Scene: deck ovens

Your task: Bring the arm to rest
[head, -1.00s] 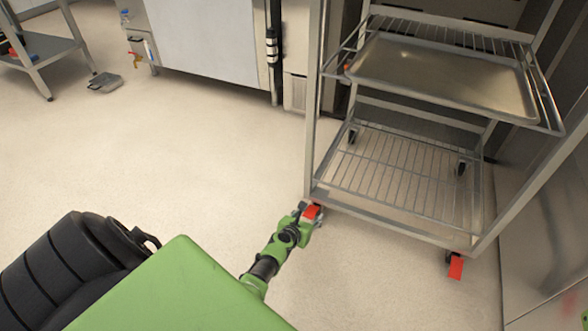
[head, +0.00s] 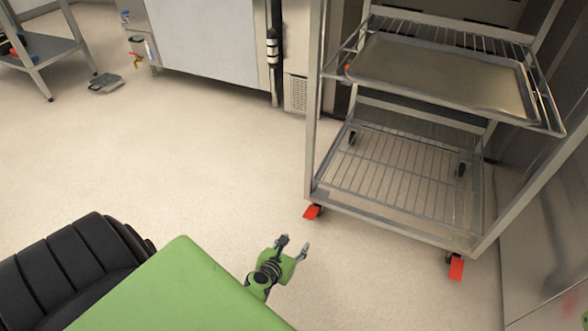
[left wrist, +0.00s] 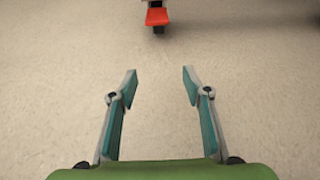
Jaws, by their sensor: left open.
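My left gripper (head: 293,246) is open and empty above the floor, just right of my green body in the head view. Its two spread fingers (left wrist: 160,85) show in the left wrist view with only bare floor between them. The red caster brake pedal (head: 312,212) of the rack lies ahead of the gripper and apart from it. The same pedal (left wrist: 157,17) shows at the top of the left wrist view. My right gripper is not in view.
A wheeled metal rack (head: 312,120) with a flat tray (head: 440,78) stands at the right. Its second red pedal (head: 456,268) is at the near right caster. The floor (head: 170,150) between is clear.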

